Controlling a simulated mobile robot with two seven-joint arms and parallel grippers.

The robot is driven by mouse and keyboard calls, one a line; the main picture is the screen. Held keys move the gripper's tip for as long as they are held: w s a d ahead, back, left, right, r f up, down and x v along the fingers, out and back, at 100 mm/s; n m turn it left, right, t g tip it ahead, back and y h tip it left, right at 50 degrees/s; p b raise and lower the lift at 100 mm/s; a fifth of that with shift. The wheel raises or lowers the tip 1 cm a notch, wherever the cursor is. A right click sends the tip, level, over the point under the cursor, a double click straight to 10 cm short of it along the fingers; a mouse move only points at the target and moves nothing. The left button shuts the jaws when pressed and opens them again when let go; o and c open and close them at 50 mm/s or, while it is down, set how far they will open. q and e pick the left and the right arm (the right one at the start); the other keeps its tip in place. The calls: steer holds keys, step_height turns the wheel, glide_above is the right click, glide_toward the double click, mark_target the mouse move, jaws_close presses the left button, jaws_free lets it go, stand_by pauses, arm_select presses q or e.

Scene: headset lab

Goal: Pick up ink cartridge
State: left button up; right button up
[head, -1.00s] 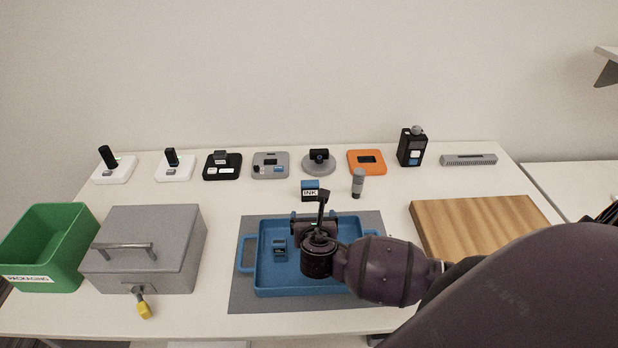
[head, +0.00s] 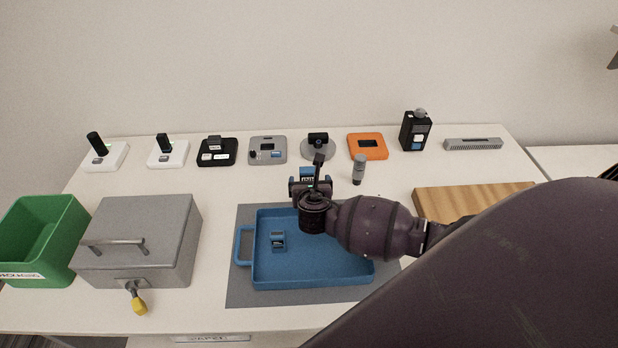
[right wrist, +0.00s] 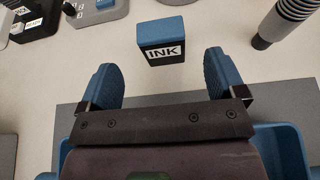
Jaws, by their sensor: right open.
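The ink cartridge (right wrist: 162,40) is a small dark block with a blue top and a white "INK" label. In the right wrist view it stands on the table just ahead of my right gripper (right wrist: 162,82), roughly centred between the two blue fingertips. The fingers are open and empty. In the head view the ink cartridge (head: 307,173) is partly hidden behind my right gripper (head: 310,184), which is over the back edge of the blue tray. My left gripper is not in view.
The blue tray (head: 345,282) lies on a grey mat and holds a small blue-grey item (head: 278,240). A grey microphone-like cylinder (head: 358,170) stands right of the cartridge. Several devices line the back. A grey metal box (head: 150,240) and green bin (head: 45,235) are left, a wooden board (head: 465,200) right.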

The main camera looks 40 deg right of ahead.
mark_target(309, 174)
steer(key=shift+r+x, duration=0.1)
steer(key=shift+x, duration=1.15)
steer(key=shift+r+x, duration=0.15)
steer(key=shift+x, duration=1.1)
steer(key=shift+d, duration=0.1)
steer(key=shift+c, duration=0.4)
steer(key=c, duration=0.9)
